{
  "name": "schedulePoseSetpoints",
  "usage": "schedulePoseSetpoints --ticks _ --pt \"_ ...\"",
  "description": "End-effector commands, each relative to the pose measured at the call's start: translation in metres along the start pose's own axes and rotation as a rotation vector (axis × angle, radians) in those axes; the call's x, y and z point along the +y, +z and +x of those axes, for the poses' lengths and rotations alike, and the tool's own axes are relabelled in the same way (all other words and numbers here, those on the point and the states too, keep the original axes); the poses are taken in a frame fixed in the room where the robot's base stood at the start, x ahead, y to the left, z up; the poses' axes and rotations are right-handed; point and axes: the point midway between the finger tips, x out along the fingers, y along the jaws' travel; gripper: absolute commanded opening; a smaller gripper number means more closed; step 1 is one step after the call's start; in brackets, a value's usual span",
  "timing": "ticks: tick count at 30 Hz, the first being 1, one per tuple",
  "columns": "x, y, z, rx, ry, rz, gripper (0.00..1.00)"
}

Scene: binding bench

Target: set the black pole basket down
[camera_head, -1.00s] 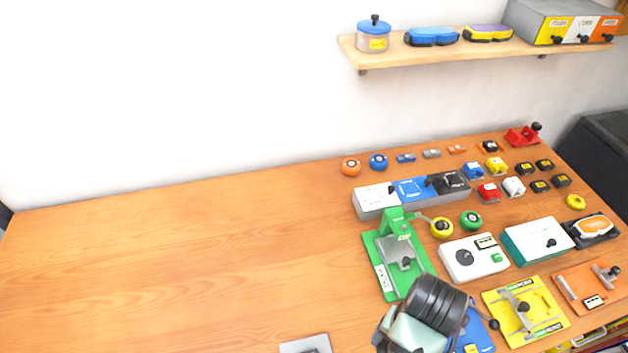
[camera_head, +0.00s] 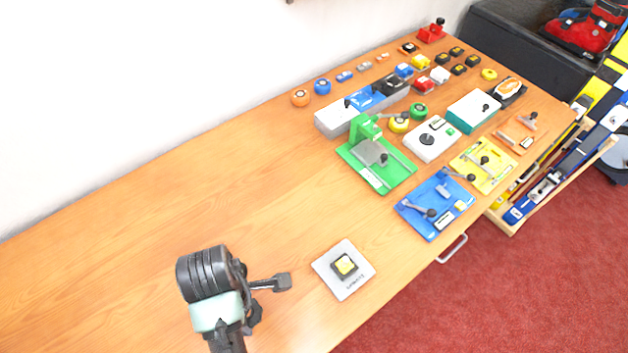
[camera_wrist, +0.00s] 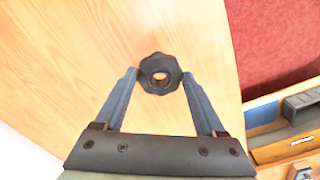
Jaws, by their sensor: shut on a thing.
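The black pole basket (camera_wrist: 160,74) is a small dark ring with a lobed rim and a central hole. In the wrist view it sits between the two fingertips of my gripper (camera_wrist: 161,78), which is shut on it. Bare wood shows behind it, and I cannot tell whether it touches the bench. In the head view my gripper (camera_head: 268,284) is over the front part of the bench (camera_head: 150,240), left of a grey plate. A dark shape at its tip there is probably the basket, too small to tell.
Blue (camera_head: 434,205), yellow (camera_head: 484,166) and green (camera_head: 376,157) fixtures stand to the right. Bare wood lies left and behind. The bench's front edge borders red carpet (camera_head: 470,290).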

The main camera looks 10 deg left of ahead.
Motion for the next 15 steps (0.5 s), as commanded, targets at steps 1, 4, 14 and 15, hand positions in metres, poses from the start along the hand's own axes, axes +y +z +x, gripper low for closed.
schedulePoseSetpoints --ticks 1,4,14,15 --pt "-0.006 -0.009 0.001 0.001 0.0 -0.098 0.19" --pt "-0.013 -0.021 0.002 0.003 0.001 -0.243 0.19" --pt "-0.018 -0.028 0.002 0.005 0.001 -0.35 0.19" --pt "-0.018 -0.028 0.003 0.005 0.001 -0.349 0.19"
